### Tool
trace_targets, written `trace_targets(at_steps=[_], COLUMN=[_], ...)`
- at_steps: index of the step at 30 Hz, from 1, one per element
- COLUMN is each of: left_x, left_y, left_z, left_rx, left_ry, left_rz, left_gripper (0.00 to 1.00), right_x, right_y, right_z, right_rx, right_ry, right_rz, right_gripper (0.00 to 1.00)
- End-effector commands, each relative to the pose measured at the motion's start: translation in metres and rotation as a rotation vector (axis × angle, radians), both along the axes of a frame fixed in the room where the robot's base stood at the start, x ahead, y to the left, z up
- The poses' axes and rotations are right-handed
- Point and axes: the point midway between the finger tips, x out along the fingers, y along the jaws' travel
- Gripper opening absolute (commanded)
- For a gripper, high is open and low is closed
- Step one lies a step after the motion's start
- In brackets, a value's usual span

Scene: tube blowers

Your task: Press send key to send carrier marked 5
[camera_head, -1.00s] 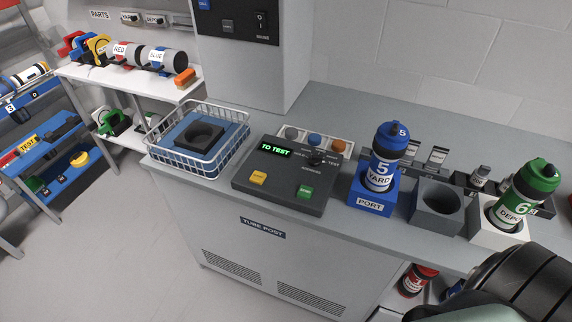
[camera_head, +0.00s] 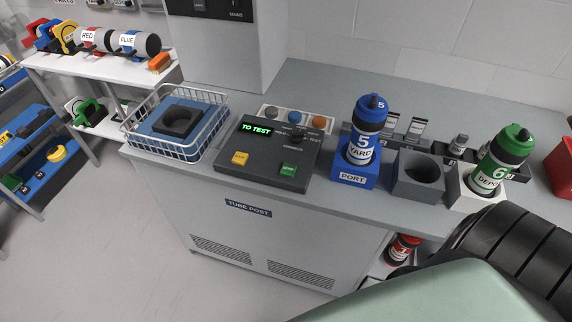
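The blue carrier marked 5 YARD (camera_head: 362,147) stands upright in the blue holder labelled PORT (camera_head: 352,177) on the counter. To its left is the dark control panel (camera_head: 228,171), whose green display (camera_head: 257,130) reads TO TEST. The panel has a yellow key (camera_head: 240,158) and a green key (camera_head: 288,169) at its front, with lettering too small to read, and a dark knob (camera_head: 297,135) at its upper right. A part of my arm fills the lower right. Neither of my grippers is in view.
The green carrier marked 6 (camera_head: 505,155) stands in a white holder right of an empty grey holder (camera_head: 418,177). A wire basket (camera_head: 152,148) with a black-holed block sits left of the panel. A red carrier (camera_head: 402,249) is below the counter. The counter's front strip is clear.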

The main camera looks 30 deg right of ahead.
Motion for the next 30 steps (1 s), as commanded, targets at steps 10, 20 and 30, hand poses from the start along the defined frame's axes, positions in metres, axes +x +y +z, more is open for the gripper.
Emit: trace_targets(at_steps=[10, 20, 30], left_x=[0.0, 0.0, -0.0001], left_y=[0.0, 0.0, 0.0], left_z=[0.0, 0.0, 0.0], left_rx=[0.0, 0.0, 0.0], left_ry=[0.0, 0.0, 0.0], left_rz=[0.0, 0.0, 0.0], left_gripper=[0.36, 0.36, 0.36], right_x=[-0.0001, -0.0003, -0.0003], right_y=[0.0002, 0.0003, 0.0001], right_z=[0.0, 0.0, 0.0], right_rx=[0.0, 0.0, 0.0], right_ry=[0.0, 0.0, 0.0], right_rz=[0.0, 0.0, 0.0], right_gripper=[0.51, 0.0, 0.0])
